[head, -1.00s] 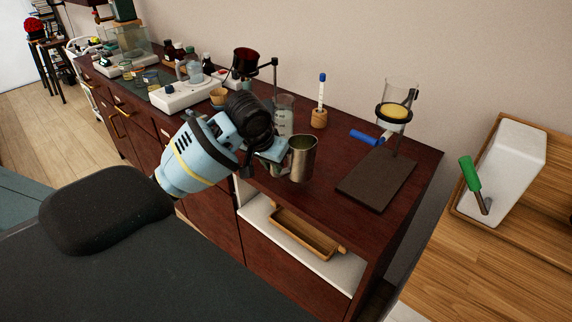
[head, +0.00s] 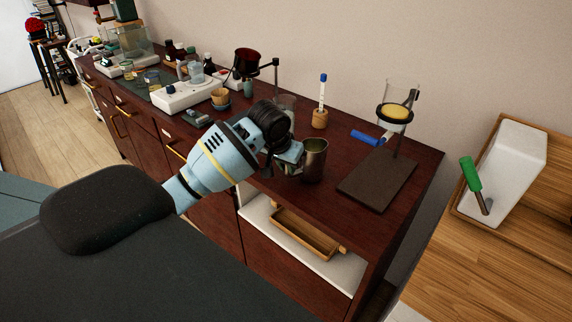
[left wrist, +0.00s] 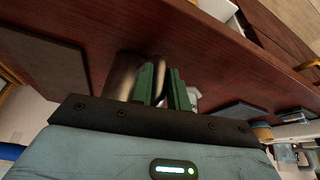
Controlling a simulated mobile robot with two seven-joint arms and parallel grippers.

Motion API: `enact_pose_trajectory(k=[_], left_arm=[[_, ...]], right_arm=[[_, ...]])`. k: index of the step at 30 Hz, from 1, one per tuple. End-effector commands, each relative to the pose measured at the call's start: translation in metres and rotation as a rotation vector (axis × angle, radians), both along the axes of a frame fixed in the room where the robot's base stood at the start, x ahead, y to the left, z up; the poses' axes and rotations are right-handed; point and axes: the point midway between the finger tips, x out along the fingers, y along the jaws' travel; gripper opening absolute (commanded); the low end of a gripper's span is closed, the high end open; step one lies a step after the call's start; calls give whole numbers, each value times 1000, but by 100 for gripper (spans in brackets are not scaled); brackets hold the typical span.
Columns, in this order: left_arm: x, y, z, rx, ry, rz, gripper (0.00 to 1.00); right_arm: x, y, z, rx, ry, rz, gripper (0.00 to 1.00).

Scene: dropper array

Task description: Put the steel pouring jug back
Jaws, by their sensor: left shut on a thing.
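The steel pouring jug (head: 315,160) is upright at the front part of the dark red wooden bench, left of a dark flat board. My left gripper (head: 298,158) is shut on it from its left side, seemingly at the handle, which the fingers hide. In the left wrist view the green fingers (left wrist: 165,88) are close together beside the jug's blurred metal wall (left wrist: 122,76). I cannot tell whether the jug's base touches the bench top. My right gripper is not in view.
The dark board (head: 376,182) carries a stand with a glass funnel (head: 400,98). A glass beaker (head: 286,103) is partly behind my arm. A cork holder (head: 319,119) with a blue-capped stick stands behind the jug. A wooden tray (head: 303,235) sits on the open shelf below.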

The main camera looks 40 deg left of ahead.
Motion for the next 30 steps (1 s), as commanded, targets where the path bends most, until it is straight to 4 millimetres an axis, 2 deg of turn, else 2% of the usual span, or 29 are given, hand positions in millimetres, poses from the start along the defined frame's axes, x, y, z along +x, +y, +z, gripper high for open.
enact_pose_trajectory(k=[11, 12, 16, 25, 30], left_arm=[[0, 0, -2, -1, -3, 0, 0], [0, 0, -2, -1, -2, 0, 22], [0, 0, -2, 0, -2, -1, 38], [0, 0, -1, -1, -2, 0, 38], [-4, 0, 13, 0, -4, -2, 38]], right_arm=[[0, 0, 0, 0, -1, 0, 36], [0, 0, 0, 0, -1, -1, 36], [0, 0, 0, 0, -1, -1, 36], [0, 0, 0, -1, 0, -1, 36], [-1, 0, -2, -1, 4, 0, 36]])
